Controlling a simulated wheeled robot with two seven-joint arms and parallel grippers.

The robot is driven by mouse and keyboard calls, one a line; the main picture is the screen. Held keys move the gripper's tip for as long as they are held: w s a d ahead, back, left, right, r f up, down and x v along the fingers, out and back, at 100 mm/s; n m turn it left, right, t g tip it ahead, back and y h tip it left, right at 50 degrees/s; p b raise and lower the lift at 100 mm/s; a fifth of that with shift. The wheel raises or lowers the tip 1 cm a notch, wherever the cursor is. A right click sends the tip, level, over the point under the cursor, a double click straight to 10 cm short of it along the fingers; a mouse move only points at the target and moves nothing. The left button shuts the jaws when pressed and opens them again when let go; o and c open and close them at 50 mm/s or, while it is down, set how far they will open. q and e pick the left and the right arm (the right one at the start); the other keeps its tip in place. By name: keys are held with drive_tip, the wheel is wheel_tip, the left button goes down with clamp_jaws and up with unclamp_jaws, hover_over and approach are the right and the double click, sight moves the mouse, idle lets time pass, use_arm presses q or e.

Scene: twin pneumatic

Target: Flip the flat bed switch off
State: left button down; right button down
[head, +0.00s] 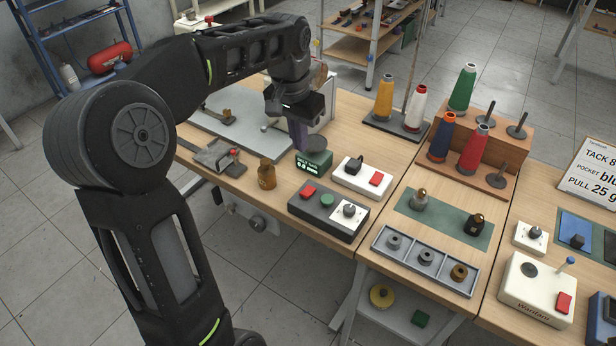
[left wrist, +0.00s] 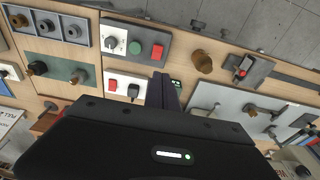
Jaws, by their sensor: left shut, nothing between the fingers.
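My left gripper (head: 300,144) points down with its fingers together and empty, above the table near a small green-lit display box (head: 314,163). Its fingers also show in the left wrist view (left wrist: 163,92). A dark grey box (head: 322,216) in front carries a red button, a green button and a white plate with a knob. Both boxes also show in the left wrist view. I cannot read which one is the flat bed switch. My right gripper is not in view.
A brown bottle (head: 267,175) stands left of the grey box. A flat metal plate (head: 240,125) lies behind.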

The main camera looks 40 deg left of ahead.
use_arm(q)
hover_over(301, 192)
drive_tip(key=f, duration=1)
drive_tip(key=shift+w+p, duration=0.35)
drive_tip(key=shift+s+f, duration=0.35)
drive_tip(key=shift+f, duration=0.55)
drive_tip(key=shift+s+f, duration=0.3)
drive_tip(key=shift+f, duration=0.6)
